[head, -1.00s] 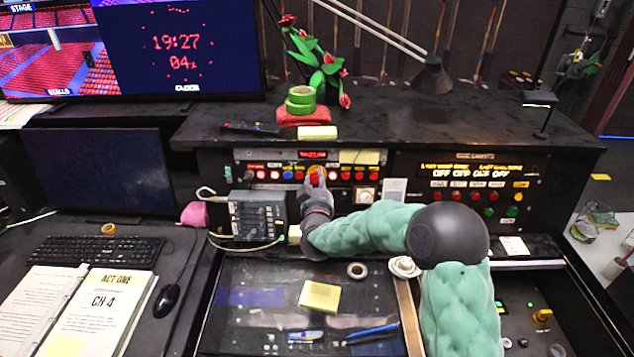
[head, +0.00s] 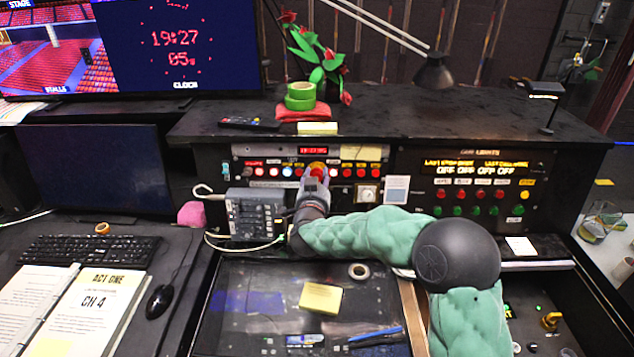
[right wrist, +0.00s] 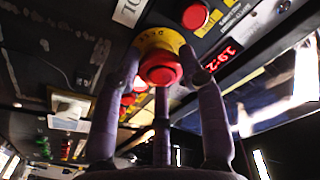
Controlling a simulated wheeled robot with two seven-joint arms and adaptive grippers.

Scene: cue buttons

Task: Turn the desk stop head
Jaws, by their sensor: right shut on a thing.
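The desk stop head is a red mushroom button (right wrist: 160,68) on a yellow collar in the right wrist view. In the head view the stop head (head: 317,168) sits on the desk's upright panel, partly covered by my right gripper (head: 314,180). In the right wrist view my right gripper (right wrist: 160,85) has its purple-grey fingers around the red head, shut on it. The exact finger contact is partly hidden. My left gripper is not in view.
A cue lights panel (head: 470,185) stands to the right. A grey keypad box (head: 256,215) is close to the left of my wrist. Yellow notes (head: 320,298) lie on the desk below.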

